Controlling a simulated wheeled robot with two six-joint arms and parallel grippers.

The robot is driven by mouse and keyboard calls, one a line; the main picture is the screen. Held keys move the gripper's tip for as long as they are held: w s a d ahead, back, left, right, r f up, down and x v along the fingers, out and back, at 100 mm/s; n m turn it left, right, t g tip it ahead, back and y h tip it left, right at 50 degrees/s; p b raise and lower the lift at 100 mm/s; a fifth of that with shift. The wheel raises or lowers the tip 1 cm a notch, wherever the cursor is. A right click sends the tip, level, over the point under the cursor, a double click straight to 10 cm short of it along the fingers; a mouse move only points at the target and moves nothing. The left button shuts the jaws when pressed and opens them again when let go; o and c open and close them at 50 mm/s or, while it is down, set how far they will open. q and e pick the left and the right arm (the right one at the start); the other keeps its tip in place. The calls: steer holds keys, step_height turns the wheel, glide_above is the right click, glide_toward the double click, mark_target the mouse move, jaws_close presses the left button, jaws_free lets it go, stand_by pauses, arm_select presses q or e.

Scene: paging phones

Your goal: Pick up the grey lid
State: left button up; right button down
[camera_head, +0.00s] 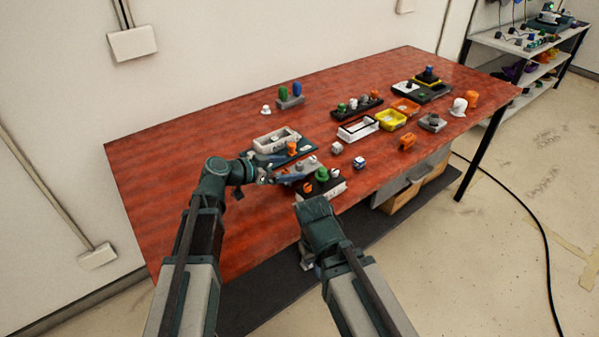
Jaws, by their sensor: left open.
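I cannot single out the grey lid with certainty in the camera_head view; the parts are small. A light grey, lid-like piece (298,171) lies near the table's front edge, just right of my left gripper (266,179). My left gripper is open and low over the front of the table, with nothing seen between its fingers. Whether it touches the grey piece cannot be told. My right gripper (307,259) hangs in front of the table edge, mostly hidden by its own arm, so its fingers cannot be made out.
A grey open box (277,141) stands behind the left gripper. A black block with green and orange parts (321,185) is at the front edge. White (358,130) and yellow (391,120) trays stand farther right. The red table (190,150) is bare at left.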

mark_target(300, 163)
arm_select(q)
steer(key=shift+w, duration=0.1)
steer(key=b+x, duration=0.2)
steer(key=x, duration=0.2)
steer(key=shift+w+f, duration=0.15)
steer(key=shift+w, duration=0.15)
steer(key=shift+w+d+f, duration=0.1)
steer(key=shift+w+d, duration=0.15)
steer(key=shift+d, duration=0.1)
steer(key=shift+c, duration=0.3)
steer(key=c, duration=1.4)
